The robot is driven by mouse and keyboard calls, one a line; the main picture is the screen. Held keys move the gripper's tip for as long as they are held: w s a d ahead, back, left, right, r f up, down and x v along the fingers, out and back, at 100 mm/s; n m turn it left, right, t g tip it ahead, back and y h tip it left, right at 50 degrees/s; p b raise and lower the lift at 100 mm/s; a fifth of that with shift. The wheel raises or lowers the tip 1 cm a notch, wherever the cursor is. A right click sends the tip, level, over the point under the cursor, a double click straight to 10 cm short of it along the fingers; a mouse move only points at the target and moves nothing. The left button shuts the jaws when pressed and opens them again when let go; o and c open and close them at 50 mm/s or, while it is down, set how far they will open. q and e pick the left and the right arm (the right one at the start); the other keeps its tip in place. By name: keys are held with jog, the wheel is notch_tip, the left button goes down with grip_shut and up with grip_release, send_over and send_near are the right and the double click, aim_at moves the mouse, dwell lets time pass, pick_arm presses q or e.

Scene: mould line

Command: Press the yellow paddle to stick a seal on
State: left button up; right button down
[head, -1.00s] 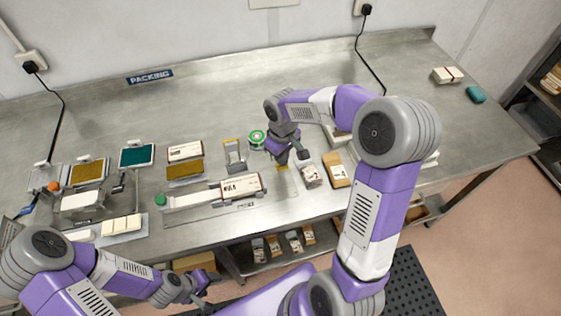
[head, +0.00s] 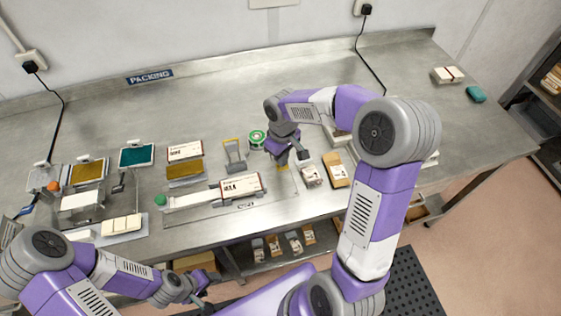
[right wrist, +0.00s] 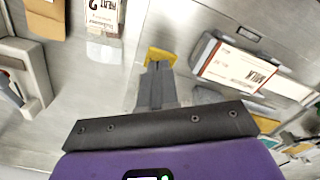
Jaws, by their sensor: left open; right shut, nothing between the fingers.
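The yellow paddle (head: 282,168) is at the right end of the station near the front of the bench, partly hidden under my right gripper. It also shows in the right wrist view (right wrist: 160,54), just beyond the fingertips. My right gripper (head: 283,163) is shut and empty, pointing down over the paddle; contact cannot be made out. A white carton with a printed label (head: 241,187) lies on the station left of the paddle, and shows in the right wrist view (right wrist: 236,66). My left gripper (head: 207,304) is open and empty, low in front of the bench.
A green roll (head: 257,138) and a grey frame with a yellow top bar (head: 234,152) stand behind the station. Small packs (head: 311,176) and a brown box (head: 336,170) sit just right of the paddle.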

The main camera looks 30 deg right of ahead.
aim_at(282, 168)
jog(key=shift+f+b, duration=2.15)
jog(key=shift+f, duration=0.85)
jog(key=shift+s, duration=0.1)
jog(key=shift+r, duration=0.15)
jog(key=shift+r+p, duration=4.1)
jog(key=shift+r, duration=0.85)
